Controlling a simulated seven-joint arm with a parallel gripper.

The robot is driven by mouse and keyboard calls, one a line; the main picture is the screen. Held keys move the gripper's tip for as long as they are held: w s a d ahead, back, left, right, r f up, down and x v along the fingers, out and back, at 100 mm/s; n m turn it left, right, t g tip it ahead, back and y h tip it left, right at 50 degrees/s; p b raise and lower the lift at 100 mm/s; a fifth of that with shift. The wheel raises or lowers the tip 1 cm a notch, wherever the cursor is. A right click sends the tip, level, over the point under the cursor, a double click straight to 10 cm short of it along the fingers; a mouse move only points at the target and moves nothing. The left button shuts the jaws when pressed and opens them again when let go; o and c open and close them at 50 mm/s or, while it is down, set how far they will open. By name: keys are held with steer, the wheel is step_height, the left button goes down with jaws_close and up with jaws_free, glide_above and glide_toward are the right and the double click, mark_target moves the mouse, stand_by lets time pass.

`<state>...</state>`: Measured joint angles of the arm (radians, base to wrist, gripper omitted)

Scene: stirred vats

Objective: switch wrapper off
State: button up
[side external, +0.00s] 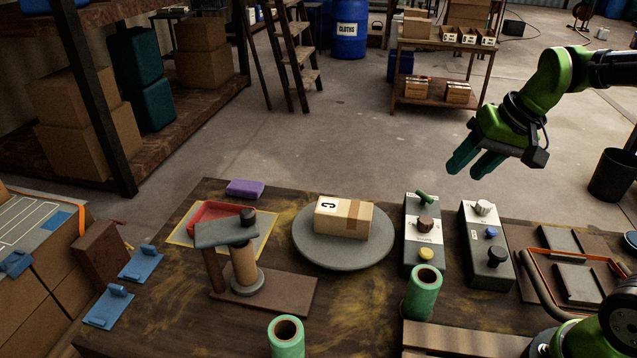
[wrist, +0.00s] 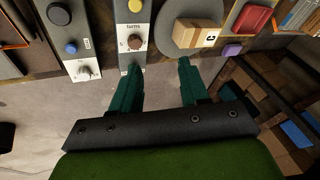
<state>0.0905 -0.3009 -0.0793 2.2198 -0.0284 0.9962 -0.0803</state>
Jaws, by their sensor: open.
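The wrapper's round grey turntable (side external: 300,251) carries a cardboard box marked C (side external: 343,218); both also show in the wrist view. A second control box (side external: 474,246) has a white knob (side external: 482,208), a blue button (side external: 491,233) and a black knob (side external: 497,256). My gripper (side external: 468,171) is open and empty, above and beyond the boxes.
Green rolls (side external: 421,293) (side external: 286,338) stand at the table front. A post holding a brown roll (side external: 243,267) stands left of the turntable. A purple block (side external: 245,188) lies at the back edge. An orange-framed tray (side external: 575,275) is at right.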

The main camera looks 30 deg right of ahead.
steer(key=w+d+f+g, duration=0.2)
steer(key=w+d+f, duration=0.1)
steer(key=w+d, duration=0.45)
steer(key=n+g, duration=0.3)
steer(key=n, duration=0.2)
glide_above(424, 200)
steer(key=d, duration=0.4)
step_height(424, 200, down, 2)
steer(key=shift+y, duration=0.3)
steer(key=a+f, duration=0.1)
steer(key=f, duration=0.4)
steer(key=a+f, duration=0.1)
steer(key=f, duration=0.5)
steer(key=a+f, duration=0.1)
steer(key=f, duration=0.4)
steer(key=shift+w+f, duration=0.25)
steer(key=shift+w, duration=0.15)
jaws_close()
